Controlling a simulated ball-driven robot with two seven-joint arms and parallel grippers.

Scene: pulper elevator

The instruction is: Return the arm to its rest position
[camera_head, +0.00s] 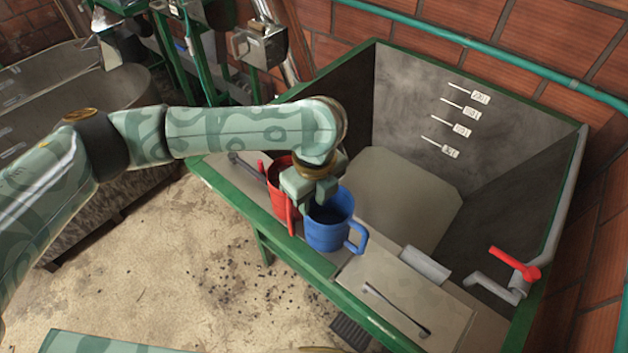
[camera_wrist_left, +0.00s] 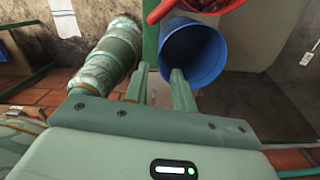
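My left arm reaches in from the left in the head view. My left gripper (camera_head: 312,195) is at the mugs on the near ledge of the green-edged tank. The blue mug (camera_head: 331,232) stands upright just right of the gripper, handle to the right. The red mug (camera_head: 277,190) stands to the left, partly hidden behind the gripper. In the left wrist view the two fingers (camera_wrist_left: 160,80) are apart with nothing between them. The right finger overlaps the rim of the blue mug (camera_wrist_left: 195,50); I cannot tell whether they touch. My right gripper is not in view.
The grey tank (camera_head: 415,110) has a sloped floor and white level tags. A red-handled valve (camera_head: 515,263) and a thin dark rod (camera_head: 396,308) are at the right. Large grey tubs (camera_head: 75,85) stand at the left. The near-left floor is open.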

